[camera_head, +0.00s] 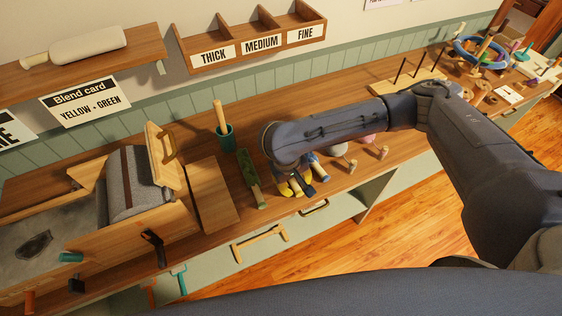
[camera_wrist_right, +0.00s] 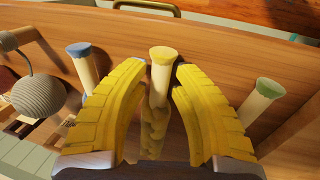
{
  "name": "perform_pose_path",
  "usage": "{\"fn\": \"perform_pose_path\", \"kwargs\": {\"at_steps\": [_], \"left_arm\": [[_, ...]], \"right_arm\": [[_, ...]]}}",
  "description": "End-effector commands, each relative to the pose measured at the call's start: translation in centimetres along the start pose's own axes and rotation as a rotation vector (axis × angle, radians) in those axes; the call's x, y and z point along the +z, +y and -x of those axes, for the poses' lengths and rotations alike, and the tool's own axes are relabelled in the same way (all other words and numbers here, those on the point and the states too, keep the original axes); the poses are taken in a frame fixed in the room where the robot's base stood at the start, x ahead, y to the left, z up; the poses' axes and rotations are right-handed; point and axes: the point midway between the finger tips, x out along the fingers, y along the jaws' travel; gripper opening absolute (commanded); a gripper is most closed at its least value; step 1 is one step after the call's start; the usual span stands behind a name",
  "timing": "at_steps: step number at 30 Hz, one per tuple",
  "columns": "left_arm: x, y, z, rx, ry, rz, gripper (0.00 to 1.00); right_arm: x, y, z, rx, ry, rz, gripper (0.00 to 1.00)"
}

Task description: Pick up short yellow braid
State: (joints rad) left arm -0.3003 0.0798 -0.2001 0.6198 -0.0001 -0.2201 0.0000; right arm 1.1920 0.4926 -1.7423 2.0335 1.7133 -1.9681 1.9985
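My right gripper (camera_head: 295,186) is over the workbench in the head view, pointing down. In the right wrist view its two yellow fingers (camera_wrist_right: 162,110) are apart. The yellow braid (camera_wrist_right: 154,125) lies between them, with a pale peg-like end (camera_wrist_right: 163,60) showing past the fingertips. A gap shows beside the braid, and I cannot make out firm contact. In the head view the gripper hides most of the braid. My left gripper is not in view.
Pale pegs with a blue end (camera_wrist_right: 82,60) and a green end (camera_wrist_right: 262,98) flank the fingers. A grey ball (camera_wrist_right: 40,95) is at left.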

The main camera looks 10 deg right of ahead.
Motion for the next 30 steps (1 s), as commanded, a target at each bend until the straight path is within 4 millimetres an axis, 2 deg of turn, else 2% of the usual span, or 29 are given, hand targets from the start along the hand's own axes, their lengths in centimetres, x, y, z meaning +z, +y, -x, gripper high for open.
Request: {"fn": "perform_pose_path", "kwargs": {"at_steps": [3,12,13,21,30], "left_arm": [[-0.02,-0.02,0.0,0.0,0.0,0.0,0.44],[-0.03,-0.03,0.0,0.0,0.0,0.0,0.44],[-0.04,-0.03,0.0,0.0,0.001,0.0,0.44],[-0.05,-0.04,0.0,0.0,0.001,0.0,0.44],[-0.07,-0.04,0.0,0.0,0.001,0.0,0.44]], "right_arm": [[0.0,0.03,-0.61,0.0,0.0,-0.002,0.25],[-0.04,0.06,-0.78,0.001,0.001,-0.001,0.25],[-0.03,0.06,-0.78,0.001,0.001,-0.001,0.28],[-0.02,0.04,-0.77,0.001,0.001,-0.001,0.0],[-0.03,0.04,-0.74,0.001,0.001,-0.001,0.0]]}}
